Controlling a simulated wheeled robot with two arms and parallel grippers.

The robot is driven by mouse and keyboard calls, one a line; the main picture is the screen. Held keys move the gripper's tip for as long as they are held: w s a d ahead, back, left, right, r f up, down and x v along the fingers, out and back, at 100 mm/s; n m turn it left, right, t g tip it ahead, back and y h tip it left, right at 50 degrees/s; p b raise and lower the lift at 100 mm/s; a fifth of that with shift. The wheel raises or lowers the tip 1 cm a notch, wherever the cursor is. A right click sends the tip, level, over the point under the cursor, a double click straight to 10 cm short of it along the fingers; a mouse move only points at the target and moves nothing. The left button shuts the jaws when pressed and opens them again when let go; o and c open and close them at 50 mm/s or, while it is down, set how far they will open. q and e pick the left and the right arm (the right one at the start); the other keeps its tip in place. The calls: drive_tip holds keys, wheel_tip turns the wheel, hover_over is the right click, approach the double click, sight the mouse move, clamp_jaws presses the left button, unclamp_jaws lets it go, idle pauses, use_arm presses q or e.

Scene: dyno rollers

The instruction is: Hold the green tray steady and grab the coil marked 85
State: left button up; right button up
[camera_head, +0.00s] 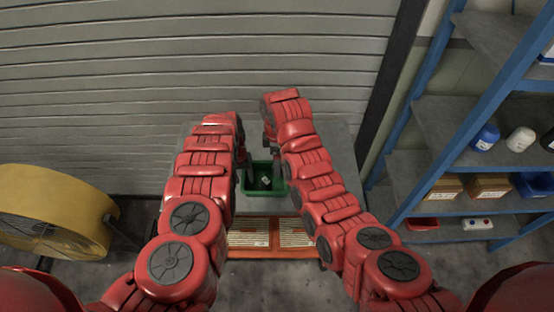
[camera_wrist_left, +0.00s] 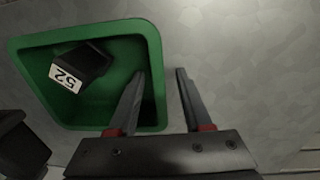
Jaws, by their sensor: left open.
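The green tray (camera_head: 262,191) sits on a grey tabletop between my two arms. In the left wrist view its right wall (camera_wrist_left: 154,50) lies between the fingers of my open left gripper (camera_wrist_left: 161,76), one finger inside the tray and one outside. The left gripper also shows in the head view (camera_head: 245,178). A black coil (camera_wrist_left: 93,60) with a white label lies in the tray; the label seems to read 52, turned over, and I make out no 85. It is small in the head view (camera_head: 265,181). My right gripper (camera_head: 277,160) is above the tray's right side, its jaws unclear.
Orange boxes (camera_head: 258,239) with pale slatted tops lie in front of the tray. A yellow drum fan (camera_head: 50,205) stands at left. A blue-framed shelf (camera_head: 455,130) with bottles and bins stands at right. A grey shutter (camera_head: 200,50) closes the back. Bare tabletop lies right of the tray.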

use_arm(q)
wheel_tip(320, 180, up, 12)
drive_tip(key=shift+a, duration=0.45)
drive_tip(key=shift+f, duration=0.1)
